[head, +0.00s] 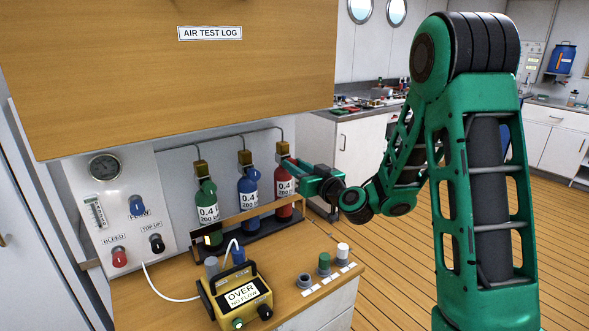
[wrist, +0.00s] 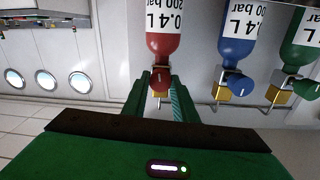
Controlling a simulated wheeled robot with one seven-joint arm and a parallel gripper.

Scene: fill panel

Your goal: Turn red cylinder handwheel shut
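The red cylinder (head: 284,183) stands at the right end of a row of three. It also shows in the wrist view (wrist: 165,27), upside down. Its red handwheel (wrist: 160,80) is between the fingers of my gripper (wrist: 161,92), one finger on each side. Any gap between fingers and handwheel is too small to make out, so I cannot tell whether they grip it. In the head view, my gripper (head: 302,168) reaches the top of the red cylinder from the right and hides its handwheel.
A blue cylinder (head: 248,191) and a green cylinder (head: 207,206) stand left of the red one, behind a wooden rail (head: 252,207). A yellow meter (head: 241,296) sits on the counter in front. A wooden cabinet (head: 150,80) hangs above. Open floor lies right.

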